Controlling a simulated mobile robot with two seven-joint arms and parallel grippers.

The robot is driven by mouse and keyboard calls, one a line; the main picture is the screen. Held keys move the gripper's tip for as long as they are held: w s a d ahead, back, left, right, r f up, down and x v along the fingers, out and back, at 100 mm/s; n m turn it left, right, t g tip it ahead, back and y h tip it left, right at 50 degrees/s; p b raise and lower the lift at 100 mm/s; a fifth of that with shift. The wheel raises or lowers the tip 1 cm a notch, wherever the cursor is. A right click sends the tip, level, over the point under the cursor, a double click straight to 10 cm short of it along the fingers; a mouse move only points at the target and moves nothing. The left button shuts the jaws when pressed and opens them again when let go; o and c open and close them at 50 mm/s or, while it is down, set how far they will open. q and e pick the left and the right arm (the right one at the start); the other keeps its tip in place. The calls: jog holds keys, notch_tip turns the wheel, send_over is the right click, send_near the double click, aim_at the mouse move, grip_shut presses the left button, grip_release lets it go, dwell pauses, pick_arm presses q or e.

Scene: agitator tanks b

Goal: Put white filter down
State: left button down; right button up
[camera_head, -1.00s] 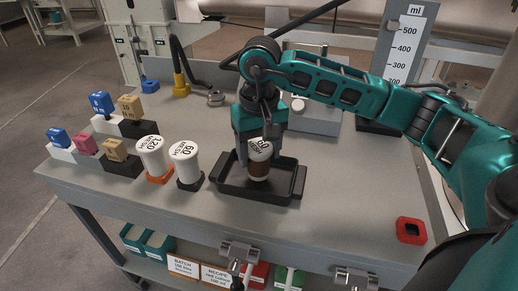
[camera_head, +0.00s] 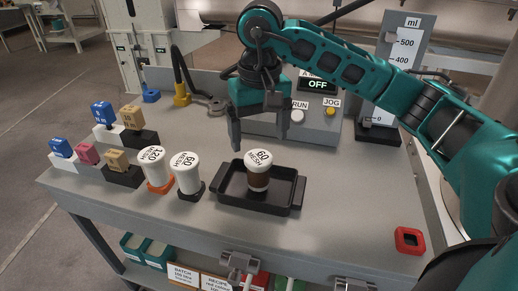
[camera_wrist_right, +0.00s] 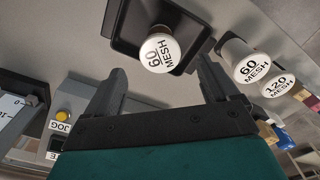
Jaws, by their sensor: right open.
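A white filter (camera_head: 258,170) with a brown lower band and "60 MESH" on its cap stands upright in the black tray (camera_head: 229,196). It also shows in the right wrist view (camera_wrist_right: 160,52), just beyond my fingertips. My right gripper (camera_head: 262,140) is open and empty, above and behind the tray, clear of the filter. In the right wrist view its two fingers (camera_wrist_right: 160,80) are spread wide. Two more white filters stand left of the tray: one marked 60 (camera_head: 188,173) on a black base and one marked 120 (camera_head: 153,167) on an orange base. My left gripper is not in view.
Blue, tan and pink blocks (camera_head: 88,153) sit on small stands at the left. A control box (camera_head: 318,122) with an OFF display and a RUN button is behind the tray. A red square ring (camera_head: 409,240) lies at the front right. The bench right of the tray is clear.

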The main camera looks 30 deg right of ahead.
notch_tip(320, 180, up, 5)
jog(key=shift+s+f+p, duration=0.1)
jog(key=shift+f+p, duration=0.1)
jog(key=shift+p, duration=0.1)
dwell(0.5)
